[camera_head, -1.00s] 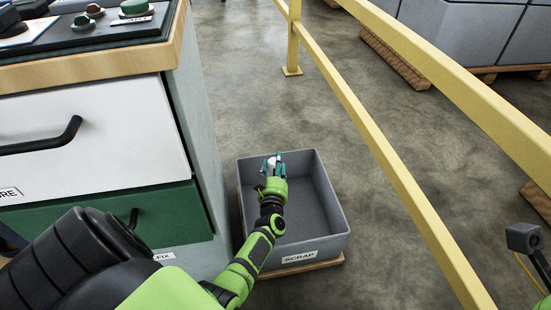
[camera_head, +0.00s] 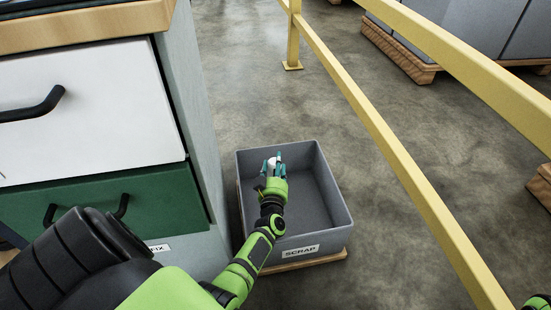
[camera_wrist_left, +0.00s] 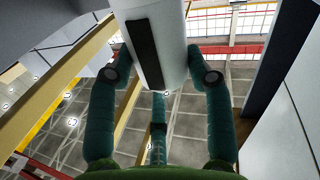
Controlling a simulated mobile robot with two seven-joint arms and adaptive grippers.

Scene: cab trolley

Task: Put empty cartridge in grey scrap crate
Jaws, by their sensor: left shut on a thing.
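The cartridge is white with a black stripe; it fills the top middle of the left wrist view (camera_wrist_left: 175,40) and shows as a small pale end in the head view (camera_head: 271,164). My left gripper (camera_head: 274,168) is shut on it, with teal fingers on both sides and another finger behind. In the head view the gripper and cartridge appear over the crate's far left part. Their height above its floor is hard to tell. The cartridge's inside is hidden.
A cabinet with a white drawer (camera_head: 90,110) and a green drawer (camera_head: 150,205) stands close left of the crate. A yellow rail (camera_head: 385,150) runs along the right. The crate sits on a wooden base (camera_head: 310,263). Grey bins on pallets (camera_head: 400,55) stand at the back right.

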